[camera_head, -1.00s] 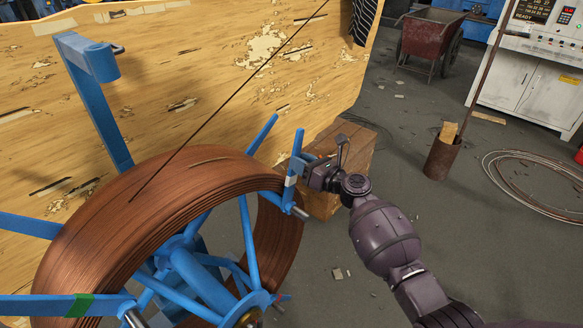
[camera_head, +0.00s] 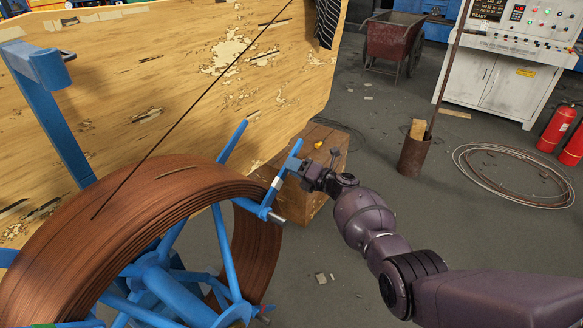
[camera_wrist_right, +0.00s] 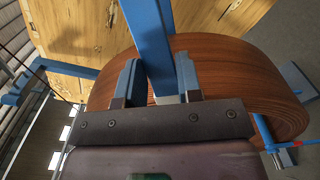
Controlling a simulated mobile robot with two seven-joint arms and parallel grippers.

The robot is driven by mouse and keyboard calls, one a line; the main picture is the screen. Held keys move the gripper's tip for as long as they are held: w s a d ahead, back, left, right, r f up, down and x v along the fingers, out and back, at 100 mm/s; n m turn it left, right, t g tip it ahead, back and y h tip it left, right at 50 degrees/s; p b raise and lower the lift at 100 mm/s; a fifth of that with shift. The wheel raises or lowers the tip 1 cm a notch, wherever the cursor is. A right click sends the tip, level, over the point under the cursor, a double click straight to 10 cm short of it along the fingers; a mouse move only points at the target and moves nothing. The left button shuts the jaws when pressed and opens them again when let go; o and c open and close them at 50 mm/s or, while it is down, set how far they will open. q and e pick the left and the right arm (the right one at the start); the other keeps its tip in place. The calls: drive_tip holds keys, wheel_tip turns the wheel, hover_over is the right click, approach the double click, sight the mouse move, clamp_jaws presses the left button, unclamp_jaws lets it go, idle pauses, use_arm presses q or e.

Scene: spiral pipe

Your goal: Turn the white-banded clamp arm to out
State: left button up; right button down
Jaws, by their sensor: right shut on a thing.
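The white-banded clamp arm (camera_head: 289,158) is a short blue bar at the right edge of the copper-coloured coil (camera_head: 150,205). In the head view it leans, its top end to the right. Its white band (camera_head: 277,183) is near its middle. My right gripper (camera_head: 299,169) is shut on the bar just above the band. In the right wrist view the clamp arm (camera_wrist_right: 150,40) passes between the two fingers of the right gripper (camera_wrist_right: 157,85), with the white band (camera_wrist_right: 167,99) partly hidden low between them. My left gripper is not in view.
A wooden crate (camera_head: 322,150) stands behind the gripper. A tall wooden panel (camera_head: 200,80) fills the back left. A blue post (camera_head: 50,120) rises at left. A rusty tube (camera_head: 414,155), wire loops (camera_head: 470,185) and fire extinguishers (camera_head: 556,130) stand to the right. Floor in between is mostly clear.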

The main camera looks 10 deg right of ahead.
drive_tip(key=shift+f, duration=0.35)
drive_tip(key=shift+m, duration=0.3)
drive_tip(key=c, duration=0.8)
unclamp_jaws()
drive_tip(key=shift+d, duration=0.1)
drive_tip(key=shift+p+v, duration=1.35)
drive_tip(key=shift+v, duration=4)
